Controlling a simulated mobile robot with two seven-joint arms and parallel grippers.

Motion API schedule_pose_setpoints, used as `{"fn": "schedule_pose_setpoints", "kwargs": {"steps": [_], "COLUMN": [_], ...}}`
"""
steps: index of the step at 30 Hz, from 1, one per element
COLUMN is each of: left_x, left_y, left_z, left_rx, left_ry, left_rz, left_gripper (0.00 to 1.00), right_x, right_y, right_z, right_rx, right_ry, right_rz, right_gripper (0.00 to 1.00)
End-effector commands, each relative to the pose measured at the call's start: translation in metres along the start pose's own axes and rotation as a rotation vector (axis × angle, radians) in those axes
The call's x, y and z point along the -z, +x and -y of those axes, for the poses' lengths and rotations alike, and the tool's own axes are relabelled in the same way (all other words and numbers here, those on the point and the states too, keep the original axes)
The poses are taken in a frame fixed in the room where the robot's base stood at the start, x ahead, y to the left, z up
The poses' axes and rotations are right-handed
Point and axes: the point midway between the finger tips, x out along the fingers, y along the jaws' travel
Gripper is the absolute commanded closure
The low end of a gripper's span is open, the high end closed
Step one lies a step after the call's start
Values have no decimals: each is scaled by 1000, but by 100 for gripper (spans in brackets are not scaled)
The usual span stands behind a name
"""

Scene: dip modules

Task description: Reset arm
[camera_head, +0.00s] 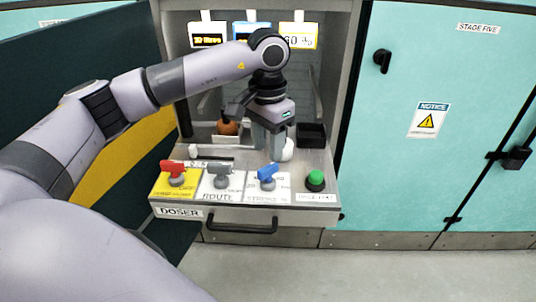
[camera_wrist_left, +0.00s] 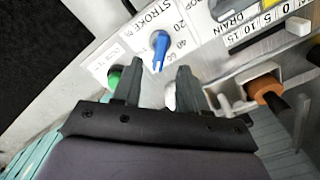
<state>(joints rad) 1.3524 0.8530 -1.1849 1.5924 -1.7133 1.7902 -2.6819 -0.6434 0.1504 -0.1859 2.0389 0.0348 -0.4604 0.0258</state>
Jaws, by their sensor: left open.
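My left arm reaches from the left over the doser station. Its left gripper (camera_head: 268,152) points down above the counter, behind the blue handle (camera_head: 267,172). In the left wrist view the gripper (camera_wrist_left: 159,68) has its two fingers apart with nothing held between them; the blue handle (camera_wrist_left: 160,46) shows beyond the tips. A rounded white object (camera_head: 288,149) stands beside the fingers in the head view; whether they touch cannot be told. The red handle (camera_head: 173,168) and grey handle (camera_head: 220,170) stand to the left. The right gripper is not seen.
A green button (camera_head: 315,178) sits at the counter's right front. A brown round-topped item (camera_head: 228,127) and a black open box (camera_head: 311,134) are behind. A drawer handle (camera_head: 242,226) is on the front. Teal cabinets (camera_head: 405,150) stand right; the floor in front is clear.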

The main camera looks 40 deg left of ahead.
Motion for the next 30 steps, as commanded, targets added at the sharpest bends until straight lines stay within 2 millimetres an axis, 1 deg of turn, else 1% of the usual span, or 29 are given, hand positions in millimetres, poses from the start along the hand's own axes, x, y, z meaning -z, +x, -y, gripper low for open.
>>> {"fn": "schedule_pose_setpoints", "kwargs": {"steps": [1, 6, 21, 23, 26, 29, 30], "left_x": [1, 0, 0, 0, 2, 2, 2], "left_y": [-8, -19, -19, -17, -5, 16, 24], "left_z": [0, 0, 0, -3, -23, -65, -88], "left_rx": [0, 0, -1, -10, -78, -233, -318], "left_ry": [0, -1, 0, -3, -24, -92, -134], "left_rz": [-2, -1, 0, 0, 0, 12, 24], "left_gripper": [57, 57, 57, 57, 57, 57, 57], "right_x": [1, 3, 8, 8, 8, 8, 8], "right_y": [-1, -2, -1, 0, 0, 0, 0], "right_z": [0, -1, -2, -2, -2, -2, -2], "right_rx": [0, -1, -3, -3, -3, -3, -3], "right_ry": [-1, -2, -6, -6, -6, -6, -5], "right_rz": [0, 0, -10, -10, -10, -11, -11], "right_gripper": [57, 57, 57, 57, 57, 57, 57]}}
